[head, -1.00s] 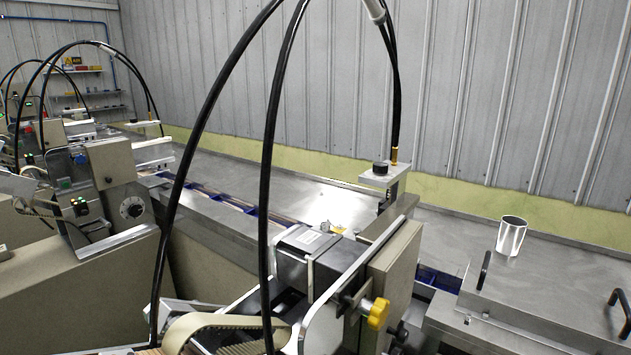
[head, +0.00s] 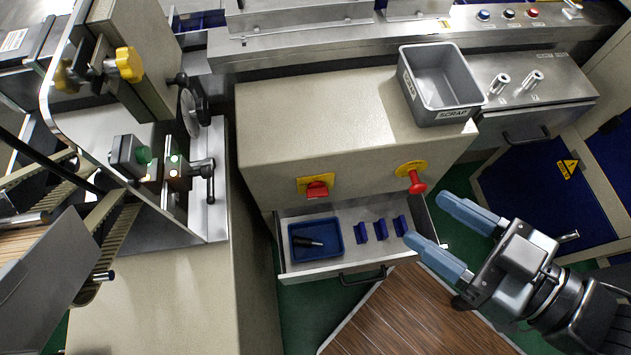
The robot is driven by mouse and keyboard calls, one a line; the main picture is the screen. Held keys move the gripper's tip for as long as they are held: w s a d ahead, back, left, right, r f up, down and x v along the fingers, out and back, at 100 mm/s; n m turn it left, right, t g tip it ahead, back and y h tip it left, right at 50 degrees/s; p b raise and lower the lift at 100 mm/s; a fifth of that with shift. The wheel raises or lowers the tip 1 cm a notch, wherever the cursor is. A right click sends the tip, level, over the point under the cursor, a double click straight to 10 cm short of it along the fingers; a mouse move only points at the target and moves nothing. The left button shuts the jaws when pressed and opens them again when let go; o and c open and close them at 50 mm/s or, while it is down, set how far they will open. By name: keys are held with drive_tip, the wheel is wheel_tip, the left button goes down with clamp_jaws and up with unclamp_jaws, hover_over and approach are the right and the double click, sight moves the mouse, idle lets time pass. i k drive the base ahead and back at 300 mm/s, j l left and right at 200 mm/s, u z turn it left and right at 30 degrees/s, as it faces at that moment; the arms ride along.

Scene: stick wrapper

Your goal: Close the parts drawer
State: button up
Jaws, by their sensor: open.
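The parts drawer (head: 342,266) is pulled out from the front of a beige cabinet (head: 318,148), low in the middle of the head view. Its dark handle (head: 362,279) is on the front panel. Inside lie a blue tray (head: 316,239) with a dark tool in it and several small blue parts (head: 381,229). My gripper (head: 438,230) is at the right of the drawer, with its two blue-grey fingers apart and nothing between them. The lower finger's tip overlaps the drawer's right end in the picture; I cannot tell whether they touch.
A grey scrap bin (head: 441,83) stands on the cabinet top. A second drawer (head: 518,130) is at the right. A brown slatted platform (head: 414,313) lies below, with green floor around it.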

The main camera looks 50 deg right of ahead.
sight(373, 254)
drive_tip(key=k+j+z, duration=0.1)
drive_tip(key=k, duration=0.45)
drive_tip(key=k+j+z, duration=0.1)
drive_tip(key=k+j, duration=0.2)
drive_tip(key=k, duration=0.25)
